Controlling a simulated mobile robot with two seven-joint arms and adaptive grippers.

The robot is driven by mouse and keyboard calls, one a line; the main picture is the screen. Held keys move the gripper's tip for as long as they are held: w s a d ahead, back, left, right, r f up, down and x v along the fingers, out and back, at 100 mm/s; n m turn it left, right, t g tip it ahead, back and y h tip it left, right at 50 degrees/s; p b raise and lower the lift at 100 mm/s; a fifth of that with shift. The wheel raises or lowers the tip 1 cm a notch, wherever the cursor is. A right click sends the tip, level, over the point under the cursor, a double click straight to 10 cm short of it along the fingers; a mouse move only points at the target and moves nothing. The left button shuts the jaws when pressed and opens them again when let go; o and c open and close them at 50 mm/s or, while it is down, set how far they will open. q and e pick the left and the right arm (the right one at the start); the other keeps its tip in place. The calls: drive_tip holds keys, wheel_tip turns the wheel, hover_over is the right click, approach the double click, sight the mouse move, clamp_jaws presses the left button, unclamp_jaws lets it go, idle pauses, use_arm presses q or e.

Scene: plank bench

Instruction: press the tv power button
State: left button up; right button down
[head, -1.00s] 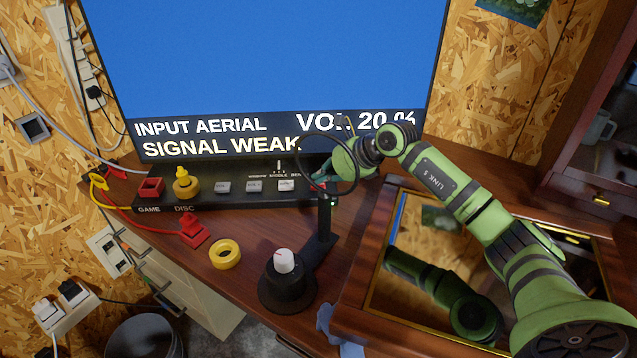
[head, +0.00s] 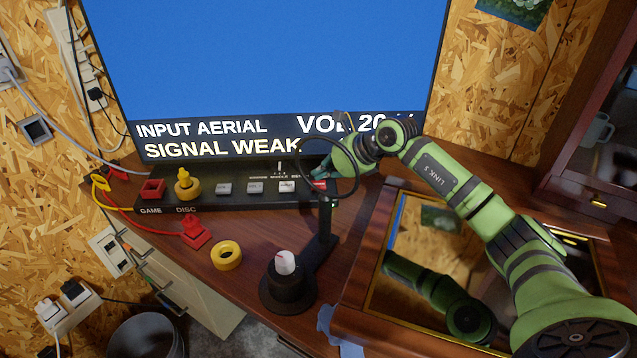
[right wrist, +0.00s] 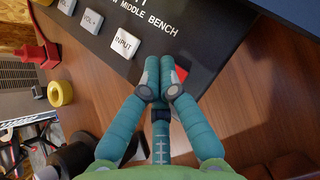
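The TV screen (head: 265,60) is lit blue and reads INPUT AERIAL, SIGNAL WEAK and a volume of 20. A black control strip (head: 210,197) lies in front of it with several pale buttons, among them an INPUT button (right wrist: 124,43). A red button (right wrist: 181,74) is at the strip's right end, partly hidden by my right gripper (right wrist: 159,78). A sliver of its red also shows in the head view (head: 319,184). My right gripper's fingertips are together, empty, over or beside the red button; contact cannot be told. My left gripper is out of view.
A black stand with a ring (head: 322,230) rises beside my right gripper. A white-topped knob (head: 286,263), a yellow ring (head: 227,255) and a red plug (head: 195,233) lie on the bench. A gold-edged framed mirror (head: 440,240) lies under my right arm.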

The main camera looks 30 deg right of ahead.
sight(322, 185)
drive_tip(key=shift+r, duration=0.1)
drive_tip(key=shift+r+p, duration=1.8)
drive_tip(key=shift+r, duration=0.65)
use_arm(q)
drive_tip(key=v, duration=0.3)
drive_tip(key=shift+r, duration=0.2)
